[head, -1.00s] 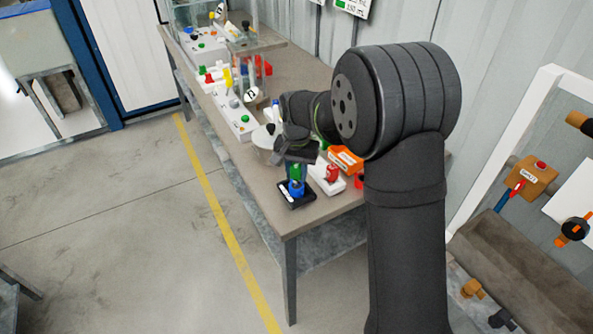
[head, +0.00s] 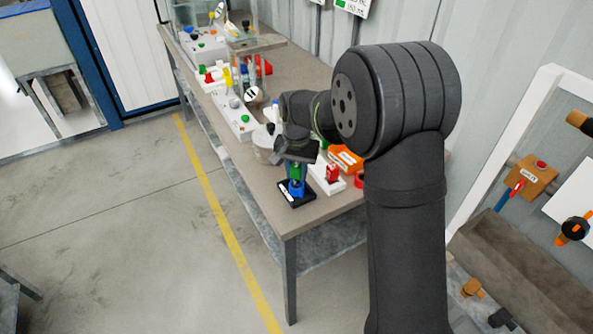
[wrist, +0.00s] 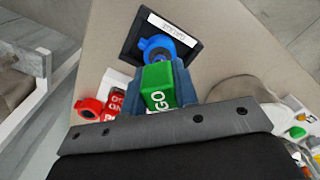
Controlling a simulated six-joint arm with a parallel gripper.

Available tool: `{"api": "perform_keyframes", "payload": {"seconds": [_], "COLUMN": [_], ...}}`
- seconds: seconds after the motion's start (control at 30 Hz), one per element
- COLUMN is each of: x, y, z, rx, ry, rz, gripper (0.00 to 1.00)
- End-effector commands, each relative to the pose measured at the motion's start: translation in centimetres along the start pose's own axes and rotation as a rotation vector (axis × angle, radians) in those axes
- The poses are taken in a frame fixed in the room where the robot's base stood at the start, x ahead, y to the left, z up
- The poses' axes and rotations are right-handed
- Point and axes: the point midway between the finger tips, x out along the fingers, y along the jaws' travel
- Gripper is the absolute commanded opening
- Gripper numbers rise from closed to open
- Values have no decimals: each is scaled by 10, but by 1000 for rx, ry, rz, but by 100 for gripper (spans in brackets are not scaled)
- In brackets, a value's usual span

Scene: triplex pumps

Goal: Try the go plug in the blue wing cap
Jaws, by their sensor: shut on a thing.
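My gripper (head: 297,168) is shut on the green go plug (wrist: 160,88), which shows "GO" on its face between the two fingers in the wrist view. The plug (head: 295,173) also shows in the head view, directly over the blue wing cap. The blue wing cap (wrist: 158,47) sits on a small black tray (wrist: 128,47) with a white label; it also shows in the head view (head: 297,189). The plug's lower end is hidden, so I cannot tell whether it is in the cap's bore.
A red plug piece (head: 332,173) stands on a white block (head: 327,183) just right of the black tray. An orange bin (head: 346,159) is behind it. A round pot (head: 264,145) and white panels with coloured knobs (head: 232,116) stand farther along the bench (head: 300,222).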

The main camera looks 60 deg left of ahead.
Motion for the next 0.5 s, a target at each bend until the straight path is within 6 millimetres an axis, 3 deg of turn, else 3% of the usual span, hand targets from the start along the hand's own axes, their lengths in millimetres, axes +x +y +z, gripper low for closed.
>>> {"api": "perform_keyframes", "payload": {"seconds": [0.5], "x": [5], "y": [0], "z": [0], "rx": [0], "ry": [0], "rz": [0], "gripper": [0]}}
